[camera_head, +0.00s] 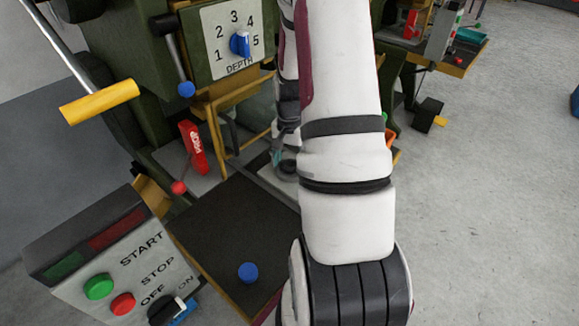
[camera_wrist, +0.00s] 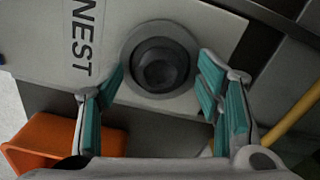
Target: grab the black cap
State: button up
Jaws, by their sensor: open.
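The black cap (camera_wrist: 160,68) is a dark round piece inside a grey ring (camera_wrist: 133,62) on a light plate (camera_wrist: 105,30) marked "NEST" in the wrist view. My gripper (camera_wrist: 161,76) is open, with one teal-padded finger on each side of the ring. The fingers look apart from the cap; their height above it is hard to judge. In the head view my arm hides most of this area. Part of my gripper (camera_head: 278,157) shows left of the arm, and the cap cannot be made out there.
An orange bin (camera_wrist: 50,145) is at the lower left of the wrist view, and a yellow bar (camera_wrist: 293,108) is at the right. In the head view a green machine with a depth dial (camera_head: 232,42), a red-handled lever (camera_head: 193,148) and a control box (camera_head: 115,265) stand left of my arm. Open floor lies right.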

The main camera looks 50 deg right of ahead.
jog(key=c, duration=1.2)
jog(key=shift+r, duration=0.1)
